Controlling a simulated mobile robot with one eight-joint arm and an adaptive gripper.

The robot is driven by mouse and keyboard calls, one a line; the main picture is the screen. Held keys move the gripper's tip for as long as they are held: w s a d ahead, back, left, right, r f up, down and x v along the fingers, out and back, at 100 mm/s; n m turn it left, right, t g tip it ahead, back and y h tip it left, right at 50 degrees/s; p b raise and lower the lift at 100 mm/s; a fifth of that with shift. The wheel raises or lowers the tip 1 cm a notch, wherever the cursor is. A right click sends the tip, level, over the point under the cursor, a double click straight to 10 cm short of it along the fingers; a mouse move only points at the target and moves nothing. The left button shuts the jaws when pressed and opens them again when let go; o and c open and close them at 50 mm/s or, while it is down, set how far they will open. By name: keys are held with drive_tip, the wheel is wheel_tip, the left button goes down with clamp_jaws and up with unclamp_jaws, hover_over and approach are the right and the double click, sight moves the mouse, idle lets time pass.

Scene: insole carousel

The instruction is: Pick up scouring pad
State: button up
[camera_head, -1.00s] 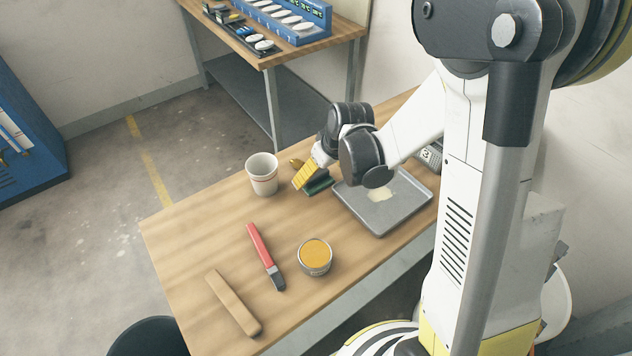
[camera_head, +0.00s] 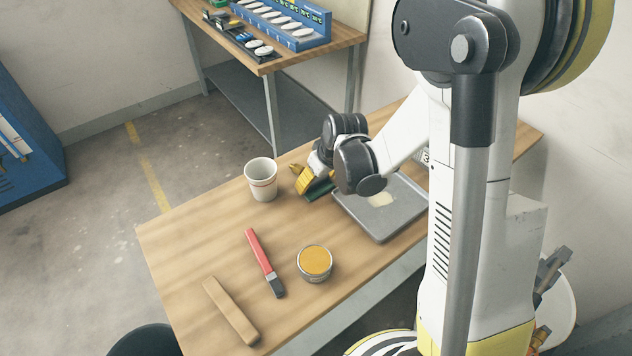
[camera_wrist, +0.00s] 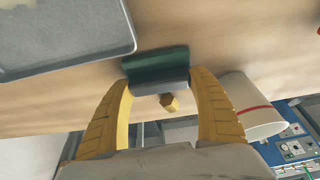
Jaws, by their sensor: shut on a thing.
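The scouring pad (camera_wrist: 156,66), a dark green block with a grey layer, sits between the two yellow fingers of my gripper (camera_wrist: 160,82) in the wrist view. The fingers are shut on its two ends. In the head view the pad's green edge (camera_head: 321,191) shows beside my gripper (camera_head: 305,187), at the far side of the table. My fingers and wrist hide part of it there. I cannot tell whether it touches the tabletop.
On the wooden table (camera_head: 205,235), a grey metal tray (camera_head: 395,222) lies close right of the pad. A white cup (camera_head: 261,181) stands left. A small yellow-brown object (camera_wrist: 169,101) is near the pad. A red-handled tool (camera_head: 261,255), orange-filled tin (camera_head: 315,262) and wooden strip (camera_head: 231,312) lie nearer.

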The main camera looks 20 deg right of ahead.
wheel_tip(320, 180, up, 5)
drive_tip(key=shift+f+p, duration=0.2)
drive_tip(key=shift+p, duration=0.95)
drive_tip(key=s+d+r+p, duration=0.3)
drive_tip(key=s+d+r, duration=0.3)
drive_tip(key=d, duration=0.3)
drive_tip(key=shift+s+d+r, duration=0.15)
drive_tip(key=shift+s+d, duration=0.1)
drive_tip(key=shift+s, duration=0.15)
